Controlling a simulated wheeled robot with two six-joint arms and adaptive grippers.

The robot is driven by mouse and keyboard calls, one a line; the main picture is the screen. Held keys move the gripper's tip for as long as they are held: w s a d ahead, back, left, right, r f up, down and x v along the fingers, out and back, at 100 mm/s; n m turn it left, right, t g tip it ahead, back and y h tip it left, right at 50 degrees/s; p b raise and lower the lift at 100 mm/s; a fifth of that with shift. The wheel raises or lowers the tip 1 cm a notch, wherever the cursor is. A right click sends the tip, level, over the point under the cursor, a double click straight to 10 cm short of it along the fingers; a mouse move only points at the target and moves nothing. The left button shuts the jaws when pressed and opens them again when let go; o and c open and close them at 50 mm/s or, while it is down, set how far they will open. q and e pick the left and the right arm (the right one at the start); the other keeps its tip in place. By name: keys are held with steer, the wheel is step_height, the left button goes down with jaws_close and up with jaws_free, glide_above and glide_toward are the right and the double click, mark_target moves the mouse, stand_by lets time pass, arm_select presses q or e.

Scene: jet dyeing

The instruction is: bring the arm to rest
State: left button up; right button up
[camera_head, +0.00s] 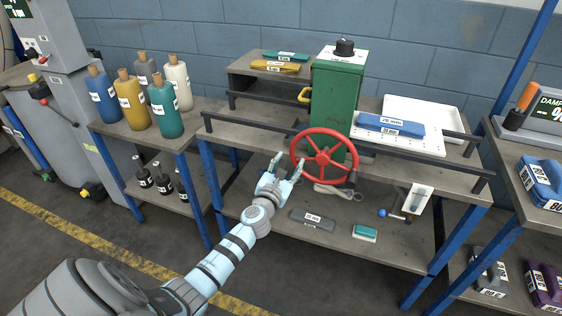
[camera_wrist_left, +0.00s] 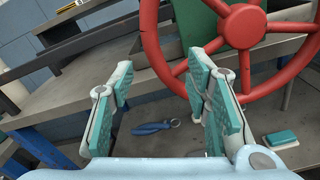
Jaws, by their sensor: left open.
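My left arm reaches in from the lower left of the head view. Its gripper (camera_head: 287,164) is open and empty, just left of the red handwheel (camera_head: 325,172) at the front of the bench. In the left wrist view the two jaws of the gripper (camera_wrist_left: 165,95) stand apart with nothing between them. The red handwheel (camera_wrist_left: 204,52) fills the upper right there, close to the right jaw; I cannot tell whether they touch. My right gripper is not in view.
A green box (camera_head: 337,100) stands behind the wheel. Dark rails (camera_head: 400,157) run along the bench. The lower shelf holds a grey labelled item (camera_head: 312,219) and a teal-and-white block (camera_head: 364,233). Several bottles (camera_head: 130,101) stand on the left table. The floor in front is clear.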

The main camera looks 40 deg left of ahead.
arm_select(q)
steer(key=shift+d+f, duration=0.1)
steer(key=shift+f, duration=0.05)
steer(key=shift+s+a+r, duration=0.2)
steer(key=shift+s+a, duration=0.15)
